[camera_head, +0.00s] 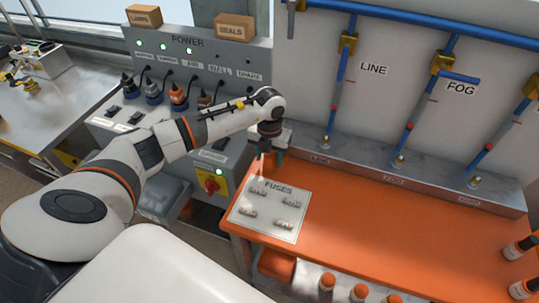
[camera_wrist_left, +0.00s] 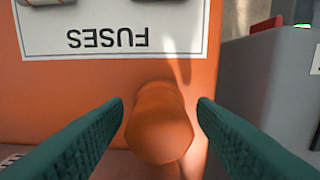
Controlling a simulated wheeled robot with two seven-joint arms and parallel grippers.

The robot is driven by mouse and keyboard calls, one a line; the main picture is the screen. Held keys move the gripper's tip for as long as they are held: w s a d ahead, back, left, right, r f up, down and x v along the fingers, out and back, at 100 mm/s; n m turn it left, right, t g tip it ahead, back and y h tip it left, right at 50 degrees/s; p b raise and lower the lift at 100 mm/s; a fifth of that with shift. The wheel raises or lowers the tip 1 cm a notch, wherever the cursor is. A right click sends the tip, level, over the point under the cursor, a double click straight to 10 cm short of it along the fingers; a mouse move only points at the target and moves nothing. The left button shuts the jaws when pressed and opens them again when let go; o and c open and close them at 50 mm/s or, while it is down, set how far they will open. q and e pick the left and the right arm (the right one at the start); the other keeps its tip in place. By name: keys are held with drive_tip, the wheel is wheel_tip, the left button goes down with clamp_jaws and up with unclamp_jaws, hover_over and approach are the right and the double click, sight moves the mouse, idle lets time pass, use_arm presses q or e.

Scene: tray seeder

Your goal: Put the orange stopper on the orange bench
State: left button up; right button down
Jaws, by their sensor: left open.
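The orange stopper (camera_wrist_left: 158,130) shows in the left wrist view between my two green fingers, with a gap on each side. It appears to stand on the orange bench (camera_wrist_left: 110,75), close to the edge of the white fuses card. My right gripper is not in view.
The fuses card (camera_head: 246,217) with several fuses lies on the bench's left part. A grey power panel (camera_head: 215,75) with plugs stands behind. A metal ledge with pipes (camera_head: 400,172) runs along the back. Orange-capped bottles (camera_head: 327,281) stand at the front. The bench's middle is clear.

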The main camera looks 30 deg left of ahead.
use_arm(q)
drive_tip(key=shift+r, duration=0.25)
drive_tip(key=shift+w+r, duration=0.1)
drive_tip(key=shift+r, duration=0.3)
wheel_tip(320, 180, up, 11)
drive_tip(key=b, duration=0.3)
